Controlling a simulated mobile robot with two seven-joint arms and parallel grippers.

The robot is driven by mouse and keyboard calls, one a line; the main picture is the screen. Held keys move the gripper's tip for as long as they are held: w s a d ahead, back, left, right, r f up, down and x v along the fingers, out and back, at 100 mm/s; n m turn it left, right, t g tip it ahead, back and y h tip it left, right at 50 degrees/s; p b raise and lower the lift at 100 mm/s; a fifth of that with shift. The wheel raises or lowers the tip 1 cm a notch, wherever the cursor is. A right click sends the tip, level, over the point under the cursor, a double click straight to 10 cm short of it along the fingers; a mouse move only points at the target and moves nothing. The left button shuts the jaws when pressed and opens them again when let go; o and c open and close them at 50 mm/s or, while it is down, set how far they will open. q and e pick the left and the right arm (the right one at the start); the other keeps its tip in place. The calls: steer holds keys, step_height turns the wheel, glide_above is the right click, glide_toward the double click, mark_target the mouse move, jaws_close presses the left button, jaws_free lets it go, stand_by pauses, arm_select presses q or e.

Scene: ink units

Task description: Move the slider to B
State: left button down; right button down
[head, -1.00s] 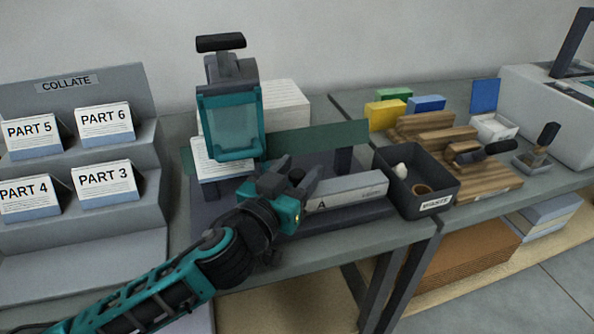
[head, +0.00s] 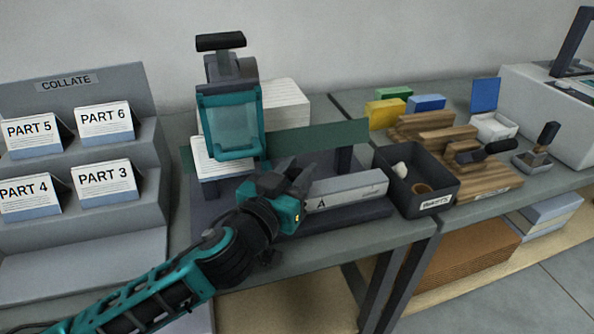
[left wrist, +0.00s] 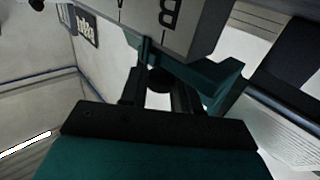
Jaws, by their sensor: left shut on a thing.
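A grey scale bar (head: 350,187) lies along the front of the teal press on the left table, with a letter A (head: 321,203) readable on it. In the left wrist view the bar (left wrist: 205,25) carries a letter B (left wrist: 170,12), nearer the gripper than another partly cut-off mark. My left gripper (head: 303,182) is at the bar's left end and hides that part in the head view. In the left wrist view its fingers (left wrist: 160,92) are shut on the dark round slider knob (left wrist: 160,78). A teal piece (left wrist: 195,77) sits beside the knob, below the B. My right gripper is not in view.
The teal press (head: 232,120) stands behind my left gripper. A dark waste bin (head: 445,197) stands just right of the bar. A collating rack (head: 140,205) with labelled paper parts is at the left. Wooden blocks (head: 490,185) and a stamp lie on the right table.

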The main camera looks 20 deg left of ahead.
arm_select(q)
steer(key=shift+r, duration=0.15)
steer(key=shift+s+a+r, duration=0.1)
steer(key=shift+s+a, duration=0.25)
steer(key=shift+a, duration=0.25)
steer(key=c, duration=0.9)
jaws_free()
steer(key=shift+s, duration=0.1)
steer(key=shift+s+f, duration=0.2)
steer(key=shift+s, duration=0.1)
steer(key=s+a, duration=0.2)
steer(key=s, duration=1)
steer(key=shift+a, duration=0.2)
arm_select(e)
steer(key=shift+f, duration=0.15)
